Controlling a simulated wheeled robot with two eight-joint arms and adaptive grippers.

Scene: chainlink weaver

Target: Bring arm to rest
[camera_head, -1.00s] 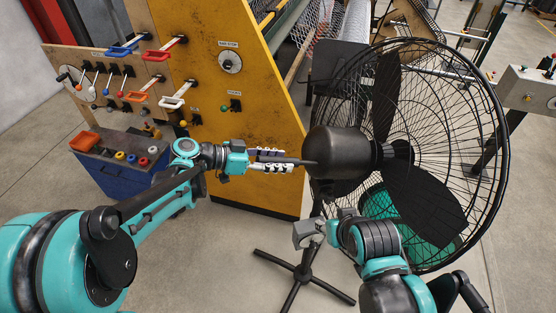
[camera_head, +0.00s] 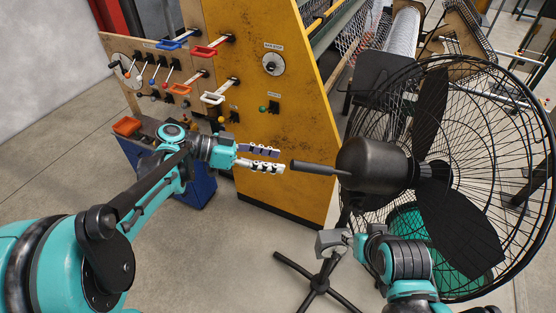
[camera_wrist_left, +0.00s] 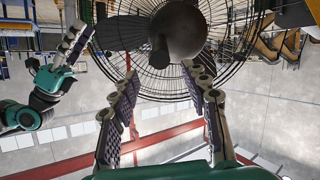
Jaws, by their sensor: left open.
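My left gripper (camera_head: 284,159) is open and empty in the head view, its padded fingers pointing right. A small gap separates its tips from the dark rod (camera_head: 312,168) on the back of the large black fan (camera_head: 375,165). The left wrist view shows both fingers (camera_wrist_left: 165,80) spread, with nothing between them and the fan motor (camera_wrist_left: 180,28) beyond. My right arm (camera_head: 400,255) is bent low in front of the fan in the head view. Its gripper (camera_head: 333,243) shows only in part there. The right gripper also appears at the left of the left wrist view.
A yellow machine panel (camera_head: 265,110) with a dial stands behind the left gripper. The fan's stand (camera_head: 318,285) spreads on the floor. Bare floor (camera_head: 230,250) lies at lower centre.

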